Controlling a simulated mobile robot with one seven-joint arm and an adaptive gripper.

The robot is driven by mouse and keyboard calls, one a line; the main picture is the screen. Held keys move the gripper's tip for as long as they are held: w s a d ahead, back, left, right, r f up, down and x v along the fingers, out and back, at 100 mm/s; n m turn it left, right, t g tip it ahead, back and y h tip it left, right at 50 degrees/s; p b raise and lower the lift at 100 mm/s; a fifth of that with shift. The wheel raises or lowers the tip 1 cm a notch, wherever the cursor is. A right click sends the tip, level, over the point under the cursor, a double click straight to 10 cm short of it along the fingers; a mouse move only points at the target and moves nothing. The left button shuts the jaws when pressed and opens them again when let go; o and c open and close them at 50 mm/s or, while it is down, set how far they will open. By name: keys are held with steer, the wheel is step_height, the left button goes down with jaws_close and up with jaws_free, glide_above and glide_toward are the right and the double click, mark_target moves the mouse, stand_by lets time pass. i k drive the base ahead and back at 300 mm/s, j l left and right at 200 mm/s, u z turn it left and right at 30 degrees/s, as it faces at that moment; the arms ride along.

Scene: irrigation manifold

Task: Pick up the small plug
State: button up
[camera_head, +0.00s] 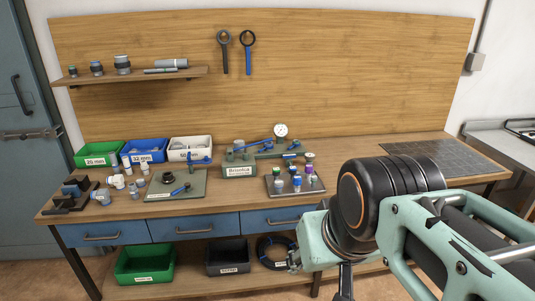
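I cannot tell for sure which piece is the small plug. More small white and grey fittings (118,181) stand loose at the bench's left. My arm enters from the lower right, in front of the bench's right part. My gripper's fingers do not show, so I see neither their opening nor anything held.
Green (98,144), blue (143,144) and white (190,140) bins stand at the back left. A green manifold block (239,168) and a plate with a blue-handled valve (176,193) take the middle. A dark grid mat (432,153) lies clear at the right.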

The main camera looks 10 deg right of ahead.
mark_target(313, 178)
steer(key=i+l, duration=1.9)
steer(key=i+j+u, duration=0.05)
steer(key=j, duration=0.05)
